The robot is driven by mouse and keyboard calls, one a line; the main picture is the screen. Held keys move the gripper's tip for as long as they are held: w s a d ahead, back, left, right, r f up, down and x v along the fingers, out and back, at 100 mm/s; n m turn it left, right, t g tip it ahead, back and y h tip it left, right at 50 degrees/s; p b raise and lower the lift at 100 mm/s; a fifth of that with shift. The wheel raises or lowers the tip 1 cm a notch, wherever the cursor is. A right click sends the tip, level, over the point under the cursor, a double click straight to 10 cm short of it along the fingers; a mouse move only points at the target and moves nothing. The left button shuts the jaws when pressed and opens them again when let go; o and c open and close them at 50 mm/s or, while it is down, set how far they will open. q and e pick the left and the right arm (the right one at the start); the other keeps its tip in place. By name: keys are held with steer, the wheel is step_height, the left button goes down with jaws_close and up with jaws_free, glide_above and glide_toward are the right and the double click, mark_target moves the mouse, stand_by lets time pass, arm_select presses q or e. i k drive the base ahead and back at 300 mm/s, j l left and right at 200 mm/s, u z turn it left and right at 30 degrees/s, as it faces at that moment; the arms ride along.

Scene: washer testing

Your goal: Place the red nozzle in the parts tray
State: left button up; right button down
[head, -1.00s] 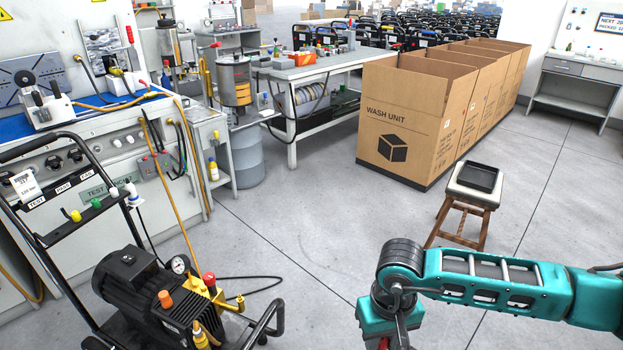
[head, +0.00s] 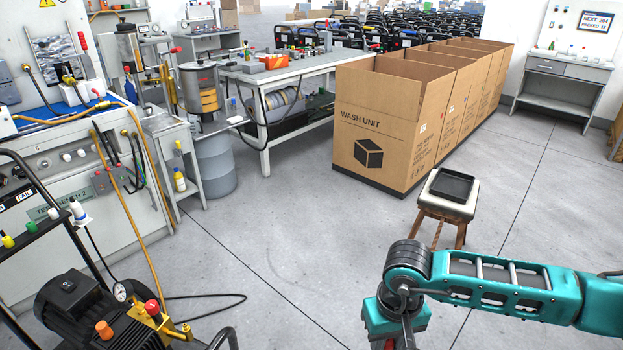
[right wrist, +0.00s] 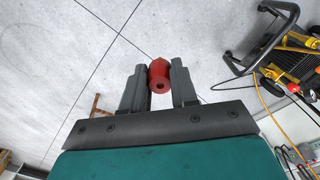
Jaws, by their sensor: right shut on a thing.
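The red nozzle (right wrist: 159,75) is held between the two fingers of my right gripper (right wrist: 159,82) in the right wrist view, above the floor. In the head view my right arm reaches in from the right, and its gripper (head: 390,342) is cut off at the bottom edge, with a bit of red showing there. The black parts tray (head: 452,186) lies on a stool with a pale seat, right of centre in the head view. It looks empty. My right gripper is apart from the tray, nearer to me. My left gripper is not in view.
The stool (head: 455,207) stands on open floor in front of a row of cardboard WASH UNIT boxes (head: 385,125). A pressure washer with a black motor (head: 75,305) and cart stands at lower left. Test bench 2 (head: 60,185) is at the left. The middle floor is clear.

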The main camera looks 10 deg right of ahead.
mark_target(450, 189)
steer(key=i+l+z, duration=0.15)
steer(key=i+l, duration=0.35)
steer(key=l, duration=0.2)
steer(key=i+l+z, duration=0.1)
steer(key=i+l, duration=0.75)
steer(key=i, duration=0.25)
steer(key=i+l+z, duration=0.15)
steer(key=i+l, duration=0.15)
steer(key=i, duration=0.2)
steer(key=i+l, duration=0.2)
steer(key=i, duration=0.3)
steer(key=i+l+z, duration=0.1)
steer(key=i, duration=0.4)
steer(key=l, duration=0.1)
